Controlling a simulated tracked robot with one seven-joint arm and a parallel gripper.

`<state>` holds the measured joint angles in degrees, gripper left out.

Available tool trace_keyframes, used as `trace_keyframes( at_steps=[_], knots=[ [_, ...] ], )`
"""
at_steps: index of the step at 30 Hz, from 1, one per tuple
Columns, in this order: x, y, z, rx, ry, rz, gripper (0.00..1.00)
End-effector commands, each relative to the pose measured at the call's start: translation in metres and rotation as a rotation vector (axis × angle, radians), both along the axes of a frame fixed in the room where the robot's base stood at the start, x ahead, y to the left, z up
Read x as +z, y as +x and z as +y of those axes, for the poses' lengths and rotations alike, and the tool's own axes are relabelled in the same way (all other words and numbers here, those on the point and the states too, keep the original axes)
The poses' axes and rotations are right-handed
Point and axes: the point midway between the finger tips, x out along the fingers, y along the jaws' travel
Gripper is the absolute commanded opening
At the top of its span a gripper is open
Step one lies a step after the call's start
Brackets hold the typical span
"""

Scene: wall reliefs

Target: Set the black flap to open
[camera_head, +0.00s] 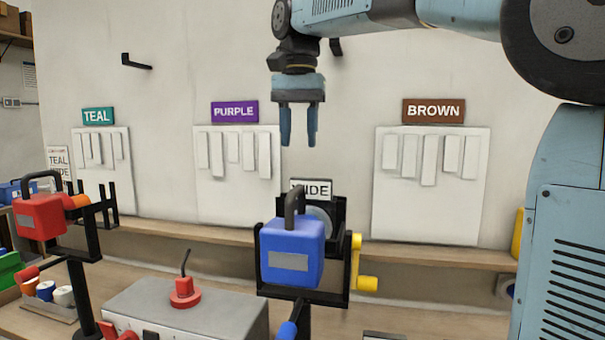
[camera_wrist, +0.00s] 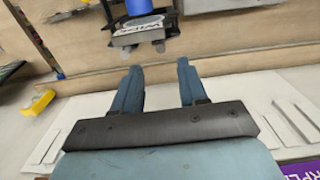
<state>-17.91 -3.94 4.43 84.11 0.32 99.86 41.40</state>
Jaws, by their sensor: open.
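I cannot pick out a black flap for certain in either view. A black frame (camera_head: 339,222) stands around a blue block (camera_head: 292,250) with a dark curved handle, in front of a sign (camera_head: 318,187) that is partly hidden. The sign also shows near the top of the wrist view (camera_wrist: 140,29), below part of the blue block (camera_wrist: 138,7). My gripper (camera_head: 299,138) is open and empty, pointing down above the blue block and apart from it. Its two fingers show in the wrist view (camera_wrist: 160,85) with nothing between them.
White relief panels hang under the TEAL (camera_head: 98,116), PURPLE (camera_head: 235,111) and BROWN (camera_head: 434,111) signs. A red block (camera_head: 39,218) on a black stand is at left. A grey box (camera_head: 170,310) with a red knob and a yellow crank (camera_head: 366,283) are in front. Open air surrounds my gripper.

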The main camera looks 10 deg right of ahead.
Motion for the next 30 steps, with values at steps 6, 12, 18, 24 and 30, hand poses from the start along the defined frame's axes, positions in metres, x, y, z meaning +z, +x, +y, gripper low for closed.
trace_keyframes(
  at_steps=[6,12,18,24,30],
  knots=[
    [-0.039,-0.001,0.001,0.003,-0.001,0.001,0.42],
    [-0.066,-0.001,0.001,0.003,0.000,0.000,0.42],
    [-0.078,-0.001,0.001,0.003,0.000,-0.001,0.42],
    [-0.080,-0.001,0.001,0.003,0.000,-0.001,0.42],
    [-0.080,-0.001,0.001,0.003,0.000,-0.001,0.34]
  ],
)
